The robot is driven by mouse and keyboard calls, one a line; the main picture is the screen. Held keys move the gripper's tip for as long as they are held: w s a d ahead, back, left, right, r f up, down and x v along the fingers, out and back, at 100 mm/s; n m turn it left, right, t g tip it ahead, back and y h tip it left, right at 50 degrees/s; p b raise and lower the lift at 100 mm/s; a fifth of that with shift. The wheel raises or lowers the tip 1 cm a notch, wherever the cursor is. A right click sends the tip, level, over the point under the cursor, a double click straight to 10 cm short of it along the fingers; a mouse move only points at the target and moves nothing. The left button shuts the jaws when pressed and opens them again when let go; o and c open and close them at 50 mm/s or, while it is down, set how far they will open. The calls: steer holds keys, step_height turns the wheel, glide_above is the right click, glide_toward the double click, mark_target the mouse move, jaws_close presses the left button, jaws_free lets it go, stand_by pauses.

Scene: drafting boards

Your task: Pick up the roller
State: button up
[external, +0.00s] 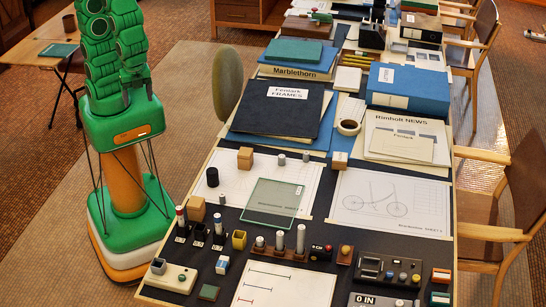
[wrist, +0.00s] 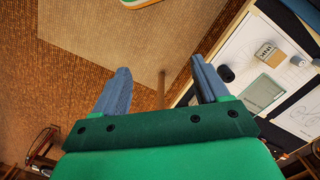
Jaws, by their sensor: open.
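I cannot tell for sure which thing is the roller. A black cylinder (external: 212,177) stands at the left edge of the white drawing sheet (external: 232,186), and small grey cylinders (external: 281,159) stand on the same sheet. The black cylinder also shows in the wrist view (wrist: 226,73), right of my gripper. My gripper (wrist: 160,64) is open and empty, its two blue-grey fingers wide apart above the floor, left of the table. In the external view my green arm is folded up beside the table, and the fingers are hard to make out.
A wooden block (external: 245,158) and a clear greenish plate (external: 272,203) lie near the black cylinder. Holders with upright tubes (external: 279,241) crowd the front. Chairs (external: 515,205) line the right side; floor is free left of the table.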

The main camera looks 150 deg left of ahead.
steer(key=w+a+f+m, duration=0.1)
steer(key=w+a+f, duration=0.65)
steer(key=w, duration=0.25)
steer(key=m+t, duration=0.1)
steer(key=m, duration=0.1)
glide_above(212, 171)
steer(key=s, duration=0.1)
steer(key=f, duration=1.2)
steer(key=shift+s+d, duration=0.15)
steer(key=shift+d, duration=0.15)
steer(key=shift+a+f, duration=0.15)
steer(key=shift+f, duration=0.2)
step_height(212, 171, down, 2)
steer(key=shift+w+a+f, duration=0.1)
steer(key=shift+w+f, duration=0.1)
steer(key=shift+f, duration=0.7)
steer(key=shift+w+f, duration=0.25)
steer(key=shift+f, duration=0.65)
steer(key=shift+w+a+f, duration=0.1)
steer(key=shift+w+f, duration=0.1)
steer(key=shift+f, duration=0.7)
steer(key=c, duration=1.2)
steer(key=shift+r, duration=0.1)
